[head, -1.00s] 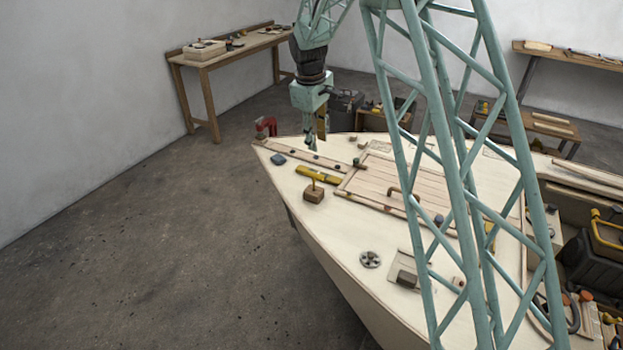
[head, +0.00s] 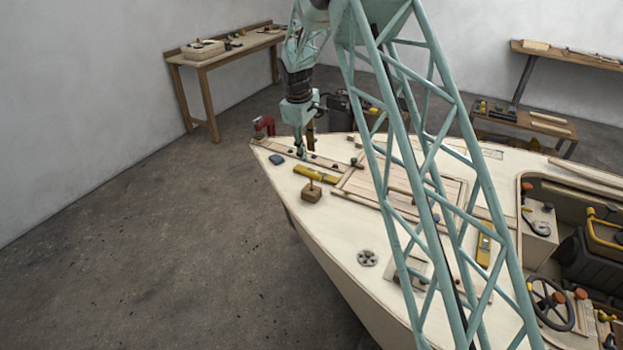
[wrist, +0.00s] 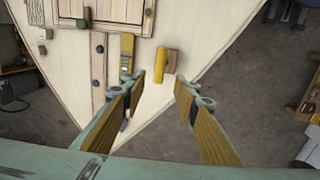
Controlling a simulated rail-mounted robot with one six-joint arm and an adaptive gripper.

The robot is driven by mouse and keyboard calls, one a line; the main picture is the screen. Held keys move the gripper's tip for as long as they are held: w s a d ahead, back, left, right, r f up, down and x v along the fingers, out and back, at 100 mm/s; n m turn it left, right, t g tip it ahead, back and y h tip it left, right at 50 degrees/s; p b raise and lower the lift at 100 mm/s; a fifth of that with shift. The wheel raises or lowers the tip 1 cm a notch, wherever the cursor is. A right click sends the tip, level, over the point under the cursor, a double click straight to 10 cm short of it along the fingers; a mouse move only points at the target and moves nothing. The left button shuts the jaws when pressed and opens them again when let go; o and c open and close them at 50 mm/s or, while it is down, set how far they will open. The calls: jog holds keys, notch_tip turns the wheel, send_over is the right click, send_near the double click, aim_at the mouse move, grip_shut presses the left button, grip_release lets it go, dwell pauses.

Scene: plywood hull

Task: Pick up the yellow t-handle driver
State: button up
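The yellow t-handle driver (head: 312,180) stands upright in a small wooden block (head: 311,194) on the pale deck near the bow. In the wrist view the driver's yellow handle (wrist: 161,62) shows from above, with the brown block (wrist: 173,63) partly beside it. My gripper (head: 302,152) hangs over the bow, farther back than the driver. In the wrist view my gripper (wrist: 160,82) is open and empty, its two fingers wide apart. The driver shows beyond and between the fingertips, apart from them.
A flat yellow level-like bar (head: 316,174) lies close behind the driver; it shows left of it in the wrist view (wrist: 127,50). A blue block (head: 276,160) and a red clamp-like thing (head: 264,126) are near the bow tip. Wooden strips border the planked hatch (head: 375,180).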

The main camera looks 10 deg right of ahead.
aim_at(310, 175)
jog(key=shift+w+d+f, duration=0.2)
jog(key=shift+f, duration=1.2)
jog(key=shift+w+d+f, duration=0.15)
jog(key=shift+w+f, duration=0.1)
jog(key=shift+f, duration=1.15)
jog(key=shift+w+d+f, duration=0.2)
jog(key=shift+f, duration=1.2)
jog(key=shift+f, duration=0.1)
jog(key=shift+w+d+f, duration=0.1)
jog(key=shift+w+f, duration=0.05)
jog(key=shift+f, duration=0.65)
jog(key=shift+w+d+f, duration=0.1)
jog(key=shift+w+f, duration=0.05)
jog(key=shift+f, duration=0.7)
jog(key=shift+w+d+f, duration=0.1)
jog(key=shift+w+f, duration=0.05)
jog(key=shift+f, duration=0.65)
jog(key=shift+c, duration=0.7)
